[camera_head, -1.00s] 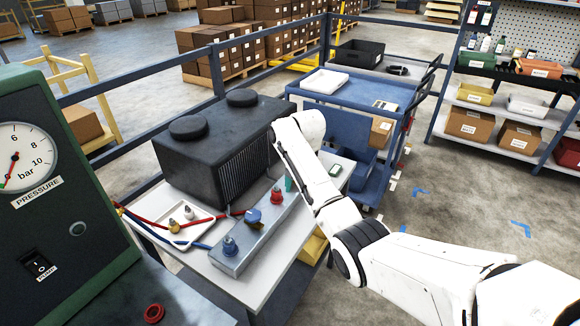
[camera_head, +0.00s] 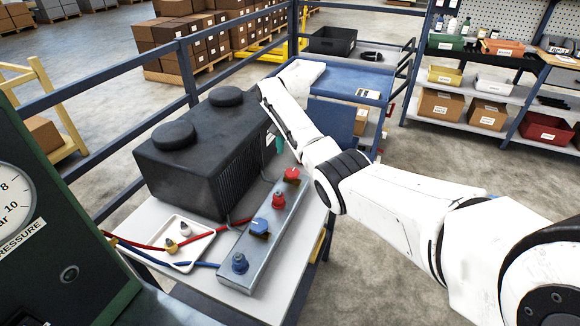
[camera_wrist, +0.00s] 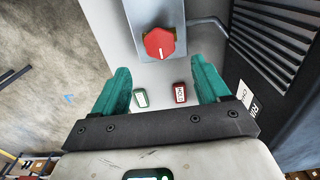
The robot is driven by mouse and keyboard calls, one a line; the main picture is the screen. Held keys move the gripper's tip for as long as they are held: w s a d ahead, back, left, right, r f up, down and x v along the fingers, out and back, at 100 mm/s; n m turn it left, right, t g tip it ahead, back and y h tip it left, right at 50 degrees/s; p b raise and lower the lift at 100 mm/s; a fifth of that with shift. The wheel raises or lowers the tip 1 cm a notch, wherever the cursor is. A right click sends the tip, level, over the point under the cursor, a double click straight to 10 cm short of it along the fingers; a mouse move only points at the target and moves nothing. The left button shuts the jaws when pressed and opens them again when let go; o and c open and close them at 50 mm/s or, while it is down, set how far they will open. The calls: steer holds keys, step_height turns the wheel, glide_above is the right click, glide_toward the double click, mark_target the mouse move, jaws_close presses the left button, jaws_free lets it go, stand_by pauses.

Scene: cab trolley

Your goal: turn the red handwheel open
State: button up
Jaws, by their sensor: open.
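The red handwheel (camera_head: 291,175) sits at the far end of the grey metal block (camera_head: 228,271). In the wrist view the red handwheel (camera_wrist: 159,43) is a six-sided knob with a white line that runs nearly up and down the picture. My gripper (camera_wrist: 160,82) is open and empty. Its teal fingers stand wide apart, and the wheel shows beyond their tips, between them and apart from them. In the head view, teal finger parts of my gripper (camera_head: 274,143) show just beyond the wheel, partly hidden by my arm.
A red fitting (camera_head: 278,199), a blue handwheel (camera_head: 260,226) and a blue fitting (camera_head: 239,262) share the block. A black finned unit (camera_head: 200,150) stands close to its left. Green (camera_wrist: 140,98) and red (camera_wrist: 180,92) tags lie near my fingers. A white tray (camera_head: 175,243) holds small fittings.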

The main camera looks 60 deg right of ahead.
mark_target(292, 171)
step_height(292, 171, down, 8)
steer(key=shift+r, duration=0.1)
stand_by(0.4)
steer(key=c, duration=1)
steer(key=shift+c, duration=0.2)
